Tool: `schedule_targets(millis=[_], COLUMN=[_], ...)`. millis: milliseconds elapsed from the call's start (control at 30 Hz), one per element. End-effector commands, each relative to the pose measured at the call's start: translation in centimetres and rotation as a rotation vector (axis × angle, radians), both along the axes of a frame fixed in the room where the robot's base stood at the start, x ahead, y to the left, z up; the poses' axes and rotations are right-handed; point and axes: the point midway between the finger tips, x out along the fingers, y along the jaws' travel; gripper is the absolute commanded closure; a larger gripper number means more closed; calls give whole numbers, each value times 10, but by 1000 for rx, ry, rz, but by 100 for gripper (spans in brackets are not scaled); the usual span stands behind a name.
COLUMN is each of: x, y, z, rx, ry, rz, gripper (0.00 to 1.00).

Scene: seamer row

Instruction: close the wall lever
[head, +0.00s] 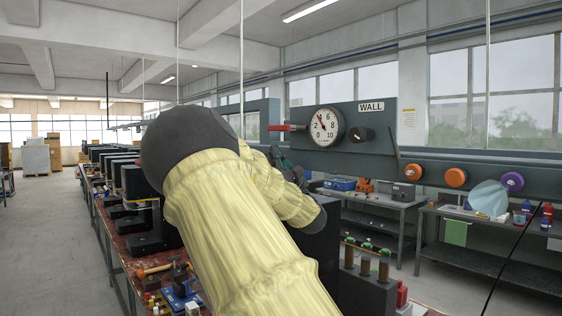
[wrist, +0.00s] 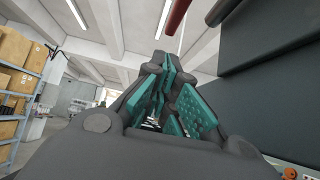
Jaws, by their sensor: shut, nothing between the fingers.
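The wall lever (head: 288,127) has a red handle that sticks out roughly level to the left of a round dial gauge, on a dark panel marked WALL. A red bar (wrist: 177,15), which looks like the same handle, shows at the top of the wrist view. My gripper (head: 277,157) has teal finger pads and sits just below the handle in the head view, partly hidden by my yellow-sleeved arm. In the wrist view the fingers (wrist: 172,80) are shut and empty, with the red bar beyond their tips. I cannot tell if they touch it.
The dial gauge (head: 327,127) and a black knob (head: 358,133) sit right of the lever. Orange and purple knobs (head: 455,177) line a lower rail. A cluttered bench (head: 130,255) runs along the left of my arm. Open floor (head: 45,230) lies further left.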

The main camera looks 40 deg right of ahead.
Motion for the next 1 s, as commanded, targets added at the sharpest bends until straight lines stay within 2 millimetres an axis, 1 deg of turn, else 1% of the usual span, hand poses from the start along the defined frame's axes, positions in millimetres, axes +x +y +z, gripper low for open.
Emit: schedule_targets(millis=[33,100,300,533,1000], x=[-2,-2,-2,-2,-1], y=[-1,-1,0,0,-4], z=[13,21,33,36,34], rx=[1,1,1,0,1], ry=[-3,-3,0,-1,-14], rz=[-2,-2,-1,-1,-6], gripper=[100,100,100,100,100])
